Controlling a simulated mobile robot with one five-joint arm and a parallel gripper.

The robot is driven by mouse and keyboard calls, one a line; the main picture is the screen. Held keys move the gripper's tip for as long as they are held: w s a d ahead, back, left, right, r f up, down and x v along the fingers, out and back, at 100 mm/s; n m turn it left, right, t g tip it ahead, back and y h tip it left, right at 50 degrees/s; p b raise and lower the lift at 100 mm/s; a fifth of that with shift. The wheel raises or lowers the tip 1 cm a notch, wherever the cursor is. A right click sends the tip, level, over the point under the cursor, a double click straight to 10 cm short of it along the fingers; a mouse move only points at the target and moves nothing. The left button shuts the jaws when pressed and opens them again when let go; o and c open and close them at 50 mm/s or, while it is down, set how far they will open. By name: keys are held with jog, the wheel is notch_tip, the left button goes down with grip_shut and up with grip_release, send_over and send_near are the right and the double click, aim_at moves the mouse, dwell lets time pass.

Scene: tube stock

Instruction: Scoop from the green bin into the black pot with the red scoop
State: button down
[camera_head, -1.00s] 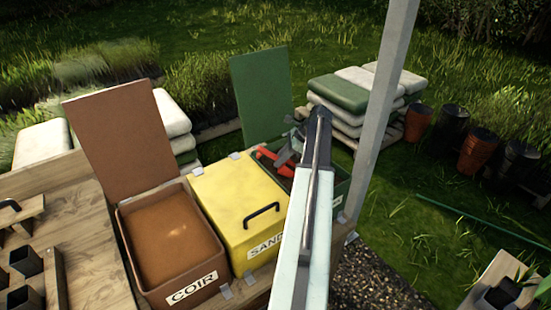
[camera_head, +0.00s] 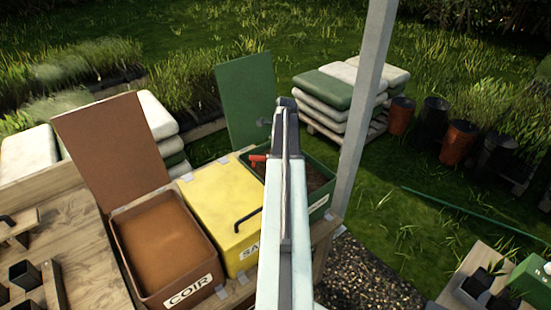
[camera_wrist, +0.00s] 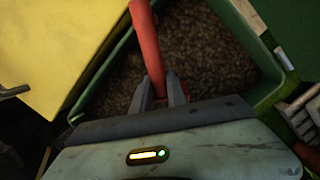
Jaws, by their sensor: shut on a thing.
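The green bin (camera_head: 322,207) stands open at the right end of the bin row, with dark brown granular stuff inside. In the wrist view its rim (camera_wrist: 268,58) surrounds my gripper (camera_wrist: 162,92). My gripper is shut on the red scoop's handle (camera_wrist: 148,45), over the bin's contents. A bit of the red scoop (camera_head: 258,158) shows left of my arm in the head view; its bowl is hidden. Black pots (camera_head: 476,285) stand on a wooden bench at lower right, and another black pot (camera_head: 433,120) stands near the sacks. I cannot tell which one the task means.
The closed yellow sand bin (camera_head: 217,205) and open brown coir bin (camera_head: 197,270) stand left of the green bin. A raised green lid (camera_head: 243,95) is behind it. A grey post (camera_head: 363,120) rises close on the right. Stacked sacks (camera_head: 340,90) stand behind.

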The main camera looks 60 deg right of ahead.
jog(key=shift+g, duration=0.3)
jog(key=shift+w+a+r+p, duration=0.15)
jog(key=shift+w+r+p, duration=0.05)
jog(key=shift+r+p, duration=0.5)
jog(key=shift+w+a+r+p, duration=0.15)
jog(key=shift+w+r+p, duration=0.05)
jog(key=shift+r+p, duration=0.5)
jog(key=shift+w+a+r+p, duration=0.15)
jog(key=shift+w+r+p, duration=0.05)
jog(key=shift+r+p, duration=0.5)
jog(key=shift+g+h, duration=0.5)
jog(key=shift+h, duration=0.1)
jog(key=shift+w+a+r+p, duration=0.2)
jog(key=shift+w+r+p, duration=0.1)
jog(key=shift+r+p, duration=0.3)
jog(key=shift+w+a+r+p, duration=0.3)
jog(key=shift+r+p, duration=0.2)
jog(key=shift+r, duration=0.1)
jog(key=shift+w+a+r+p, duration=0.15)
jog(key=shift+w+r+p, duration=0.15)
jog(key=shift+r+p, duration=0.3)
